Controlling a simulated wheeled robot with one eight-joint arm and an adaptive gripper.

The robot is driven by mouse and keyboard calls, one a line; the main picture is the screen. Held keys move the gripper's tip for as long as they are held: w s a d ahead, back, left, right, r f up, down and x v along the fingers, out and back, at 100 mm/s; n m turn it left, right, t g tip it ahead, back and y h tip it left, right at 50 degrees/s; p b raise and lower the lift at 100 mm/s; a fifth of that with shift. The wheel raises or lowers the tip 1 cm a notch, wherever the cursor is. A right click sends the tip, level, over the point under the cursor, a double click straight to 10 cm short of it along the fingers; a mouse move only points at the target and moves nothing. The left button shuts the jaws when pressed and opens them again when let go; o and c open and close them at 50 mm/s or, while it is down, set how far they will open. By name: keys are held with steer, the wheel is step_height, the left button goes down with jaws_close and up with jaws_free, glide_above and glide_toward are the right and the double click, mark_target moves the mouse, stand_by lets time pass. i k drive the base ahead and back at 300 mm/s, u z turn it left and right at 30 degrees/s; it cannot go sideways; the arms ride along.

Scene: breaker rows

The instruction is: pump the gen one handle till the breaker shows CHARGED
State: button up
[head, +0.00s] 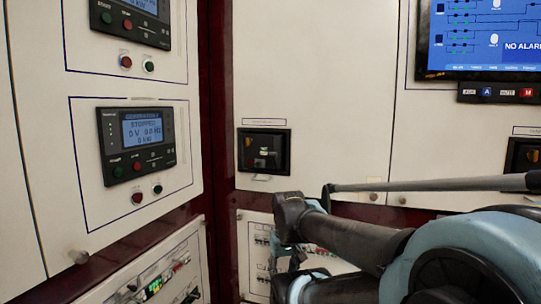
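A black-framed breaker (264,150) is set in the cream panel at the middle of the head view. Its face has a dark left part and a small pale indicator, too small to read. I cannot make out its charging handle clearly. A second breaker (523,158) is cut off at the right edge. The labels above both are unreadable, so I cannot tell which is gen one. My gripper (285,258) seems to be below the first breaker, mostly hidden by my arm links. I cannot see its fingertips or anything held in it.
A generator controller (137,145) reading STOPPED is on the left panel, with red and green buttons below. Another controller (132,20) is above it. A blue screen (488,35) reads NO ALARM. Lower panels (160,275) carry small switches. My arm fills the lower right.

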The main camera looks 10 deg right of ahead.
mark_target(273, 154)
steer(key=u, duration=0.5)
steer(key=k, duration=1.55)
steer(key=z, duration=0.3)
steer(key=i, duration=1)
